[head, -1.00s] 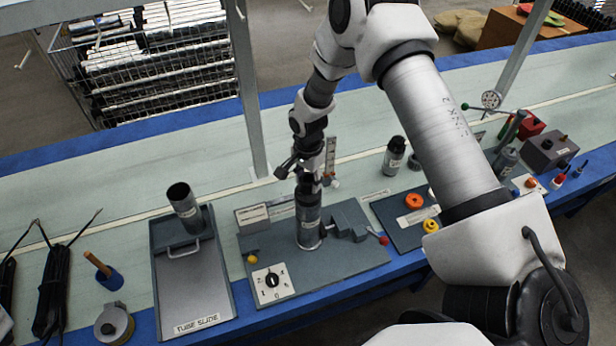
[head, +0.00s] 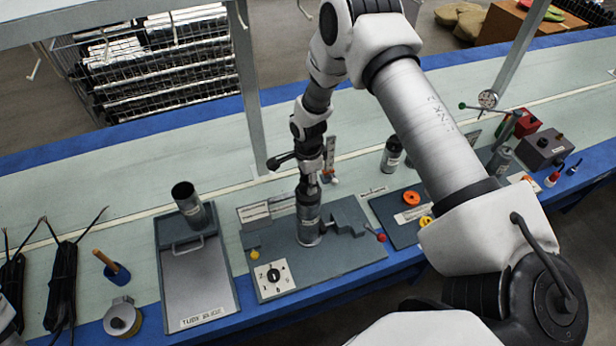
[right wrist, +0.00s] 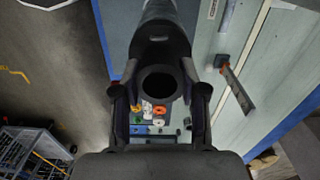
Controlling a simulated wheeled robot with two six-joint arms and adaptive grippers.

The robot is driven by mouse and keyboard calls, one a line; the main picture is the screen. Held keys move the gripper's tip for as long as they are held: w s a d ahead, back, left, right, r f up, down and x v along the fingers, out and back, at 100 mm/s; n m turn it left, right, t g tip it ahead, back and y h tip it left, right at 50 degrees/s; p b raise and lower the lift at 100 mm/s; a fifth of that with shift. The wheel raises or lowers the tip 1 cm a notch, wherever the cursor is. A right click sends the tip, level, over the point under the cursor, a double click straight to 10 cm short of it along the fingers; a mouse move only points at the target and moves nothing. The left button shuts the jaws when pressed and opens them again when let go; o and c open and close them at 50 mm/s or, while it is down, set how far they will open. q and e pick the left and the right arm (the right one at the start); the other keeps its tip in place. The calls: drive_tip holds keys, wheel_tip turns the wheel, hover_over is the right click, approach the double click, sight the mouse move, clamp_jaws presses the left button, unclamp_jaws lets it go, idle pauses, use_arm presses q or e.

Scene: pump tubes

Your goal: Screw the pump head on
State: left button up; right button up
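A grey pump tube (head: 308,232) stands upright in the clamp fixture (head: 345,262) at the centre of the bench. A dark pump head (right wrist: 160,48) with a round opening facing the camera shows between the fingers in the right wrist view, in line with the tube. My right gripper (head: 308,184) points down over the tube's top. In the right wrist view my right gripper (right wrist: 160,95) has a finger along each side of the pump head and looks shut on it. The thread between head and tube is hidden. My left gripper is out of view.
A second tube (head: 187,203) stands at the back of the tube slide tray (head: 195,285). A parts tray (head: 392,228) with an orange ring (head: 411,198) lies right of the fixture. A post (head: 250,100) and an upright scale (head: 330,155) stand close behind the gripper.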

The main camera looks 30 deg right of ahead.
drive_tip(key=shift+o, duration=0.9)
drive_tip(key=shift+f+n+b, duration=0.1)
drive_tip(key=shift+n+b, duration=0.3)
drive_tip(key=shift+n, duration=0.8)
drive_tip(key=n+b, duration=0.1)
drive_tip(key=n, duration=0.3)
drive_tip(key=shift+n, duration=0.4)
drive_tip(key=shift+n+b, duration=0.3)
drive_tip(key=shift+n, duration=0.8)
drive_tip(key=n+b, duration=0.1)
drive_tip(key=n, duration=0.8)
drive_tip(key=shift+b, duration=0.4)
drive_tip(key=c, duration=1)
drive_tip(key=shift+r, duration=0.2)
drive_tip(key=shift+c, duration=0.2)
